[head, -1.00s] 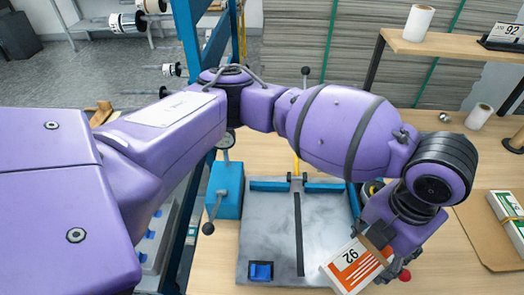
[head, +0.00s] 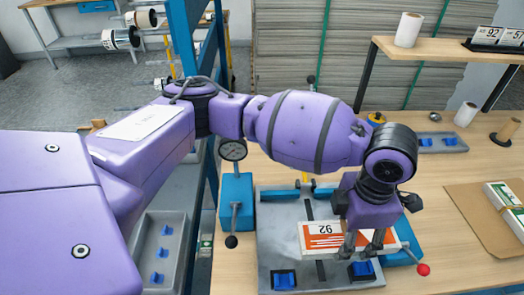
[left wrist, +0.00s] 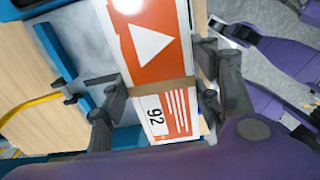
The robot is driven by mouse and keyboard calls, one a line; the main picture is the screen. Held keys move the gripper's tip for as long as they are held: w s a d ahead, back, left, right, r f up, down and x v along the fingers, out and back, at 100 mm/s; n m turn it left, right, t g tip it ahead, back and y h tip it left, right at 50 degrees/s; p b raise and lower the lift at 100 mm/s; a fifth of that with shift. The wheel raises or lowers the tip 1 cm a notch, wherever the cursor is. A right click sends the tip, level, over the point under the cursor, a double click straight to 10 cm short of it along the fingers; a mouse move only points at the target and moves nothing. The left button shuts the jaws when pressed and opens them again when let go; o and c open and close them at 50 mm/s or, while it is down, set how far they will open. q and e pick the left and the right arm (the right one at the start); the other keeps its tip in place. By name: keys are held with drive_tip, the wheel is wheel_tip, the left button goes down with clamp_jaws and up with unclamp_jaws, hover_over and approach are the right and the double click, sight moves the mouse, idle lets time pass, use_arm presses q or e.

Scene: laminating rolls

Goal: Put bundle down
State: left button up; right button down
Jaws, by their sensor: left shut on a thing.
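The bundle (head: 322,236) is an orange and white printed stack marked 92. In the left wrist view the bundle (left wrist: 150,48) has a brown band around it and lies between the fingers. My left gripper (head: 362,245) is shut on it, near its right part in the head view. The bundle is at the grey plate of a blue-edged jig (head: 283,245); I cannot tell whether it touches the plate. The gripper hides part of the bundle. My right gripper is not in view.
A blue lever unit (head: 236,200) stands left of the jig. A red-knobbed lever (head: 422,269) sticks out at its right. A brown board (head: 487,215) with another banded stack (head: 506,207) lies at the right. A wooden shelf (head: 440,52) stands behind.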

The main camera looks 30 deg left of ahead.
sight(331, 224)
use_arm(q)
drive_tip(key=a, duration=0.1)
drive_tip(key=w+a+f, duration=0.1)
drive_tip(key=a, duration=0.1)
drive_tip(key=a+f, duration=0.1)
drive_tip(key=shift+w+a+f, duration=0.15)
drive_tip(key=shift+w+f, duration=0.1)
drive_tip(key=shift+w, duration=0.1)
drive_tip(key=a+f, duration=0.1)
drive_tip(key=w+a+f, duration=0.1)
drive_tip(key=f, duration=0.1)
drive_tip(key=w+f, duration=0.1)
drive_tip(key=shift+a+f, duration=0.2)
drive_tip(key=shift+a, duration=0.2)
drive_tip(key=shift+w+a+f, duration=0.1)
drive_tip(key=shift+a+f, duration=0.05)
drive_tip(key=shift+f, duration=0.75)
drive_tip(key=shift+w+a+f, duration=0.1)
drive_tip(key=shift+f, duration=0.8)
drive_tip(key=shift+f, duration=0.2)
drive_tip(key=o, duration=1.4)
drive_tip(key=shift+r, duration=0.15)
wheel_tip(331, 224, up, 12)
